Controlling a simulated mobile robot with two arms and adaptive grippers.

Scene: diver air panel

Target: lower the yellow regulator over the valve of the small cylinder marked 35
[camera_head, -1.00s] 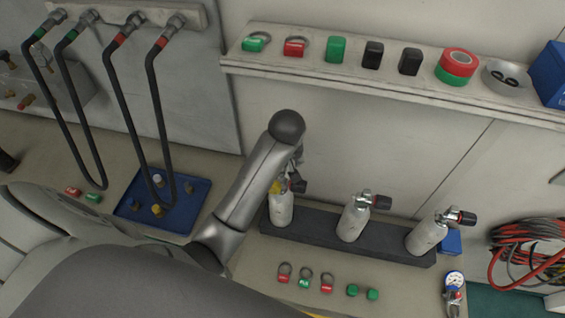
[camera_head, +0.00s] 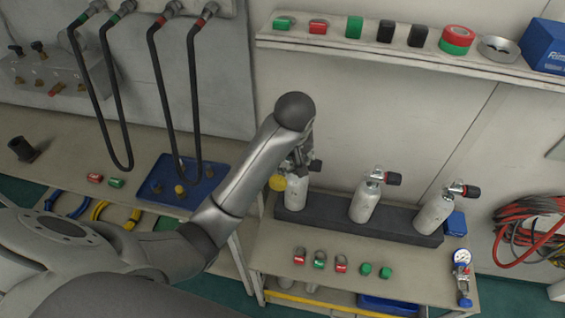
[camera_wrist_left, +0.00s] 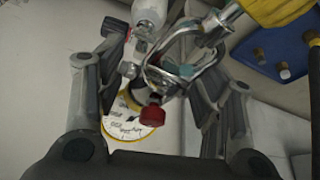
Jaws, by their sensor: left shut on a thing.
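My left gripper (camera_head: 299,167) is over the leftmost of three small white cylinders (camera_head: 289,199) and hides most of its valve. It is shut on the yellow regulator (camera_head: 278,183), whose round yellow part shows left of the cylinder's top. In the left wrist view the gripper's fingers (camera_wrist_left: 150,90) flank metal fittings, a red knob (camera_wrist_left: 153,115) and a yellow-rimmed gauge (camera_wrist_left: 134,112). I cannot tell whether the regulator is seated on the valve. No mark 35 is readable on any cylinder. My right gripper is out of view.
A middle cylinder (camera_head: 364,202) and a right cylinder (camera_head: 434,213) stand in the same dark rack (camera_head: 330,214), valves facing right. Red and green tags (camera_head: 320,260) lie in front. Hoses (camera_head: 110,90) hang at left above a blue tray (camera_head: 212,184). A shelf (camera_head: 390,52) runs above.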

